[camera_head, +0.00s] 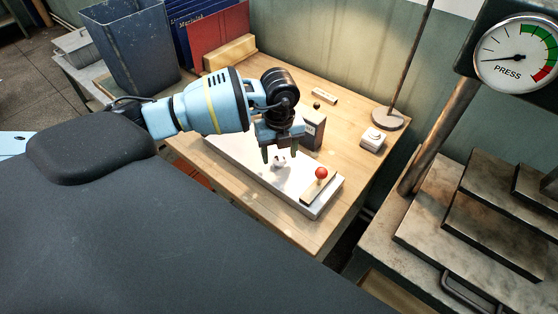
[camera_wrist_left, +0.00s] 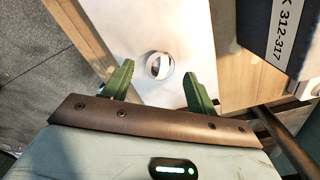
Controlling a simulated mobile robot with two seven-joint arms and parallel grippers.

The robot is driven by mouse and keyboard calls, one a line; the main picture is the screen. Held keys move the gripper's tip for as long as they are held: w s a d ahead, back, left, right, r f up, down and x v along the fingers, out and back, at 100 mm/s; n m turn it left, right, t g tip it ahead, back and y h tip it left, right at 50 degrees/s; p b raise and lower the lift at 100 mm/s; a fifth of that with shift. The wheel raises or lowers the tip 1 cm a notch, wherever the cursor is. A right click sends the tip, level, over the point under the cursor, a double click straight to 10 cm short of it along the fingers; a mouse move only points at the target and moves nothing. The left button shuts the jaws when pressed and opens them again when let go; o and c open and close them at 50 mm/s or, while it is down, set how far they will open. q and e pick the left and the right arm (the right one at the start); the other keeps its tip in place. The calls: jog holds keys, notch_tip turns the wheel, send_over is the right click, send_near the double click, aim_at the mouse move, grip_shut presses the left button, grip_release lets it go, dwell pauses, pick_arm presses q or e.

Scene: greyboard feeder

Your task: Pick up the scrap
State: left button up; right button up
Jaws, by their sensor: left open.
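The scrap (camera_head: 279,163) looks like a small crumpled white piece with dark marks. It lies on the pale flat plate (camera_head: 238,167) of the feeder on the wooden table. My left gripper (camera_head: 280,153) points down over it, its two fingers apart and empty. In the left wrist view the scrap (camera_wrist_left: 159,65) shows beyond and between the two green fingers (camera_wrist_left: 158,85), nearer the left one. No contact shows. My right gripper is not in view.
A red-knobbed lever (camera_head: 320,173) sits at the plate's right end. A dark labelled box (camera_head: 314,128) stands close behind the gripper. A lamp base (camera_head: 387,118), small white device (camera_head: 373,139) and grey bin (camera_head: 130,45) are around. The press (camera_head: 470,225) stands at right.

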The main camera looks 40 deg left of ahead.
pick_arm(q)
notch_tip(320, 180, down, 2)
jog(key=shift+f, duration=0.1)
jog(key=c, duration=1.1)
